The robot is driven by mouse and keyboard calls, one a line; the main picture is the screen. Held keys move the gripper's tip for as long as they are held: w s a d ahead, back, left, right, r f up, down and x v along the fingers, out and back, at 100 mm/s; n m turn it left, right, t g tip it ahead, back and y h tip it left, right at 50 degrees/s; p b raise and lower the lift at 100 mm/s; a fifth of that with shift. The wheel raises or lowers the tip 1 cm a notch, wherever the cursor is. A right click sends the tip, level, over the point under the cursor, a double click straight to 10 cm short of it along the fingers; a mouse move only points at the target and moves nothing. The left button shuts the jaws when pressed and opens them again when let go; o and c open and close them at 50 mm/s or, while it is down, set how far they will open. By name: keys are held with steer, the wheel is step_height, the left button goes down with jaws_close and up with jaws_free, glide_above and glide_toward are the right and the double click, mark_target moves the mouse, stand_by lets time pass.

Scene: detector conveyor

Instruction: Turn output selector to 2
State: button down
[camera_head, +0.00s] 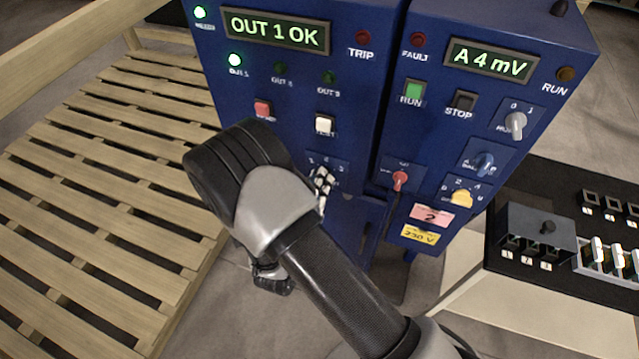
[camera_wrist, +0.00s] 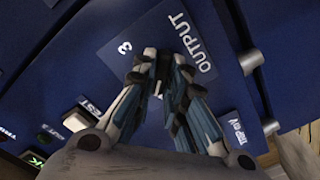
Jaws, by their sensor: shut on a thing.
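The output selector (camera_wrist: 115,48) is on a blue panel plate marked "OUTPUT" and "3" in the wrist view. My gripper (camera_wrist: 160,72) is shut on its knob, and the fingers hide most of the knob and its pointer. In the head view my gripper (camera_head: 323,182) is at the selector's plate (camera_head: 342,166), low on the left cabinet. The display (camera_head: 277,31) above reads "OUT 1 OK". The OUT 1 lamp (camera_head: 235,60) is lit green, and the OUT 2 lamp (camera_head: 280,67) and OUT 3 lamp (camera_head: 328,77) are dark.
A red button (camera_head: 262,108) and a white button (camera_head: 324,124) are just above my gripper. A wooden pallet (camera_head: 90,170) lies at left. A black-topped bench (camera_head: 560,195) stands at right.

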steer(key=shift+d+m+b, duration=0.1)
steer(key=shift+m+b, duration=2.4)
steer(key=shift+m, duration=1.7)
steer(key=c, duration=1.6)
jaws_free()
steer(key=v, duration=1.2)
